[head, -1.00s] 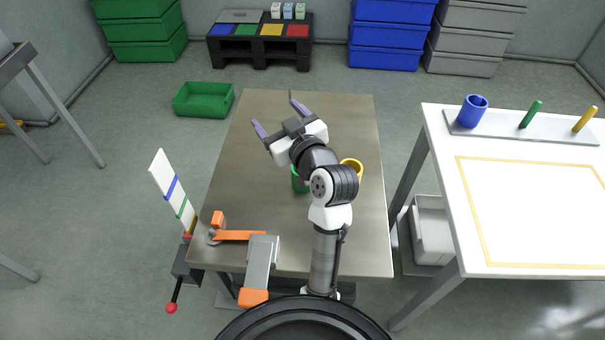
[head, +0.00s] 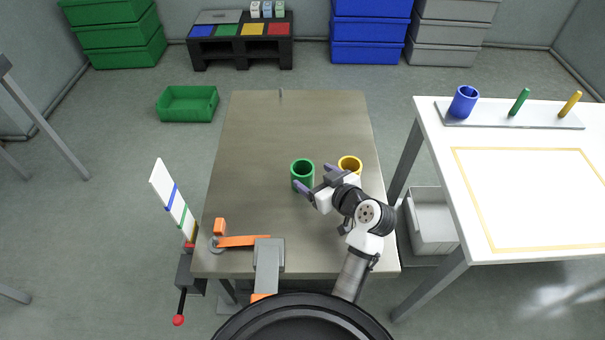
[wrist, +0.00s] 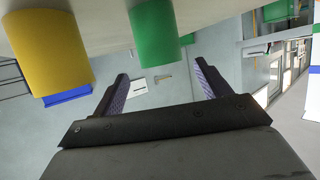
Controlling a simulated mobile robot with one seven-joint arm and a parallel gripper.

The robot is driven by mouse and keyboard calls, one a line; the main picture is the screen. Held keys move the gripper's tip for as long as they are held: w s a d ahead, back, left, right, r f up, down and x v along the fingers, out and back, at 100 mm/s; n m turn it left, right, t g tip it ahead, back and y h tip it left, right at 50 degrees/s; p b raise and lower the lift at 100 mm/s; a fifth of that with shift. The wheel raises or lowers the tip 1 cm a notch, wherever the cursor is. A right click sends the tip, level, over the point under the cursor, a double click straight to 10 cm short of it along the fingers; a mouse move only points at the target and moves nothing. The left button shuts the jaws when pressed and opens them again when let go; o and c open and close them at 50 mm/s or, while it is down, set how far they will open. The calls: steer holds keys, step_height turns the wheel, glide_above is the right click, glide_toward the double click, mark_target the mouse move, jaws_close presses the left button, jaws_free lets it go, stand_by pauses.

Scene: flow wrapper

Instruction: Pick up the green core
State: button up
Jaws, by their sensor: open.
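The green core (head: 302,174) is a hollow cylinder standing upright on the metal table (head: 250,130). My gripper (head: 316,178) is open and low over the table, just right of the green core in the head view. In the wrist view the green core (wrist: 155,32) is at the top, beyond the gap between the two open fingers (wrist: 160,82). Nothing is between the fingers. The yellow core (head: 350,165) stands close behind my gripper and is partly hidden by it. It also shows at the upper left of the wrist view (wrist: 48,50).
An orange and grey device (head: 240,240) sits at the table's front left. A white table (head: 520,200) on the right has a rack with a blue core (head: 464,101) and two pegs. A green bin (head: 187,103) is on the floor. The table's far half is clear.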

mark_target(310, 176)
steer(key=shift+f+p+x, duration=0.1)
steer(key=shift+p+x, duration=0.35)
steer(key=shift+x, duration=1.05)
steer(key=shift+f+p+x, duration=0.15)
steer(key=shift+p+x, duration=0.3)
steer(key=shift+x, duration=1.05)
steer(key=shift+s, duration=0.15)
steer(key=c, duration=1.1)
steer(key=shift+o, duration=0.2)
